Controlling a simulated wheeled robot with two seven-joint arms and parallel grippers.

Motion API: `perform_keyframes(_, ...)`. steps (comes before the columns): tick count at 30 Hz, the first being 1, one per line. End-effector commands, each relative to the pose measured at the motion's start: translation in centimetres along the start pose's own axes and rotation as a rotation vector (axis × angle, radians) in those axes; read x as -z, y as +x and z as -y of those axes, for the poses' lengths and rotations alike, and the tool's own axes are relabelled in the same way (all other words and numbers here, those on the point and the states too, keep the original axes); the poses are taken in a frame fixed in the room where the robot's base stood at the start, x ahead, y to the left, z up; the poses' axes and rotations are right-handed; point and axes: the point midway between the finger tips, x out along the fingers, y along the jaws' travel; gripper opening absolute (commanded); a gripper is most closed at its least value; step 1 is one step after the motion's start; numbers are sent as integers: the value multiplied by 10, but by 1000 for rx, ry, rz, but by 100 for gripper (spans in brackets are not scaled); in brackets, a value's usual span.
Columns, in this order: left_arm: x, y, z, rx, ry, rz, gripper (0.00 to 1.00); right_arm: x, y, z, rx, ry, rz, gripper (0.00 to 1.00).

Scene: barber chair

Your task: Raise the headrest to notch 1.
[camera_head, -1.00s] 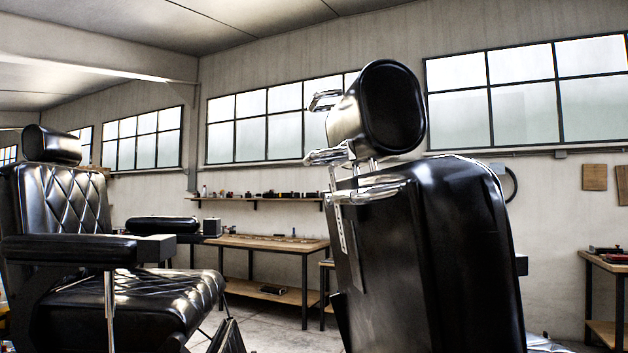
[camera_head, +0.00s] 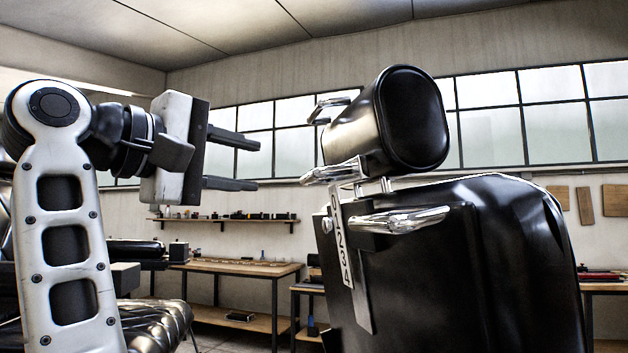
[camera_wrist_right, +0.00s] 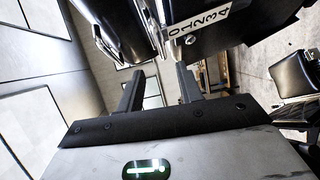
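The black padded headrest (camera_head: 400,118) sits just above the chair's black backrest (camera_head: 500,265) on short metal posts (camera_head: 376,187). Chrome handles (camera_head: 333,172) project from the headrest's left side, and a chrome bar (camera_head: 400,220) is on the backrest. A white plate with notch numbers (camera_head: 340,240) runs down the backrest's left edge. It also shows in the right wrist view (camera_wrist_right: 199,30). My right gripper (camera_head: 258,165) is open and empty, left of the headrest and apart from the handles, fingers pointing toward them. Its spread fingers also show in the right wrist view (camera_wrist_right: 158,70). My left gripper is out of view.
A second black chair (camera_head: 155,325) is partly hidden behind my right arm. A wooden workbench (camera_head: 235,267) and a wall shelf (camera_head: 225,221) with small items stand behind. Open air lies between my right gripper and the headrest.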

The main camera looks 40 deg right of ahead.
Motion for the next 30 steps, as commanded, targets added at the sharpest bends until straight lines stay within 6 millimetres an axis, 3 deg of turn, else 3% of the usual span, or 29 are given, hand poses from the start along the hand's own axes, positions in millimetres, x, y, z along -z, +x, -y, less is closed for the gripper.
perform_keyframes(18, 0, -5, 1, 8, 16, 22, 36, -1, 125, -1, -3, -5, 7, 36)
perform_keyframes(24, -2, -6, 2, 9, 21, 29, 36, -1, 144, -1, -4, -5, 5, 36)
perform_keyframes(30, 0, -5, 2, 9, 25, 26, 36, -1, 148, 0, -4, -6, 4, 36)
